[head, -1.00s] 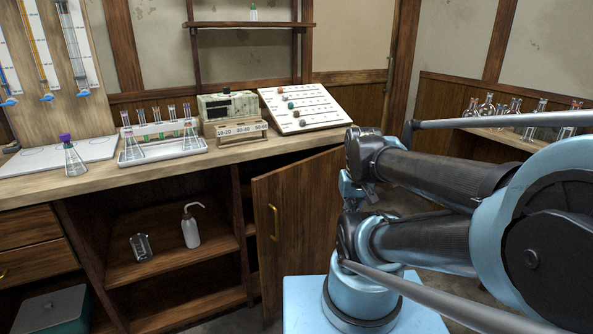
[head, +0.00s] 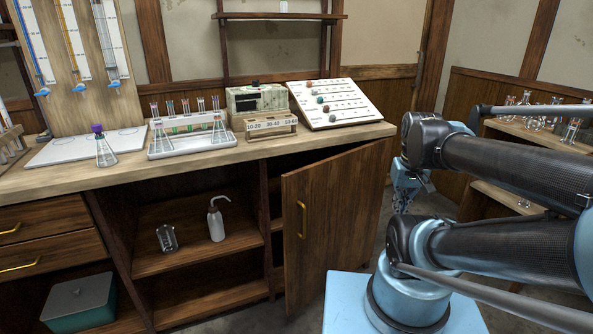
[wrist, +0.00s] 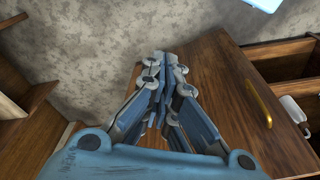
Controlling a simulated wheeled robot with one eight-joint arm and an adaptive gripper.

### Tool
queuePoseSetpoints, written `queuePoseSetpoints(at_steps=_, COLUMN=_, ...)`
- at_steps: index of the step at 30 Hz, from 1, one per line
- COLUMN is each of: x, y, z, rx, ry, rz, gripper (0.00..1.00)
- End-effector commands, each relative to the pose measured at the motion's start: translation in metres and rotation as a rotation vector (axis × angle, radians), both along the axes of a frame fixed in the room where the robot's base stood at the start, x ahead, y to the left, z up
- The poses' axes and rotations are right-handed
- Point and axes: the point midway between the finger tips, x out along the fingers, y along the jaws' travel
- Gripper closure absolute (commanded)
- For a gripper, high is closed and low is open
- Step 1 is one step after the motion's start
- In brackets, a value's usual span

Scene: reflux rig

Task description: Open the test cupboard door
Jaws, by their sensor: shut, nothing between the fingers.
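The test cupboard door (head: 345,215) is a brown wooden panel under the bench, standing ajar. Its free left edge swings out from the cabinet front, and a dark gap shows behind it. A brass handle (head: 302,220) sits near that edge. My gripper (head: 402,198) is to the right of the door in the head view, partly hidden by my arm. In the wrist view my gripper (wrist: 162,62) is shut and empty, with its fingers overlapping the door panel (wrist: 212,85). The handle (wrist: 258,103) is to the right of the fingers, apart from them. Contact with the door cannot be told.
An open shelf left of the door holds a white wash bottle (head: 216,220) and a glass beaker (head: 167,239). The bench top (head: 180,172) carries a flask (head: 104,150), a tube rack (head: 190,140) and a sloped board (head: 335,103). A glassware shelf (head: 540,135) stands at right.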

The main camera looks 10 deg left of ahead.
Motion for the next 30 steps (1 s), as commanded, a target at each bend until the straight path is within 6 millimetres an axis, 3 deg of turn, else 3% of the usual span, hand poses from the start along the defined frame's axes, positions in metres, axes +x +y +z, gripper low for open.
queuePoseSetpoints(at_steps=6, x=0.036, y=0.028, z=0.042, rx=-0.01, ry=0.059, rz=0.116, gripper=1.0)
queuePoseSetpoints(at_steps=15, x=0.087, y=0.081, z=0.084, rx=-0.032, ry=0.144, rz=0.27, gripper=1.0)
queuePoseSetpoints(at_steps=23, x=0.128, y=0.141, z=0.106, rx=-0.063, ry=0.216, rz=0.404, gripper=1.0)
queuePoseSetpoints(at_steps=30, x=0.159, y=0.21, z=0.115, rx=-0.098, ry=0.28, rz=0.525, gripper=1.0)
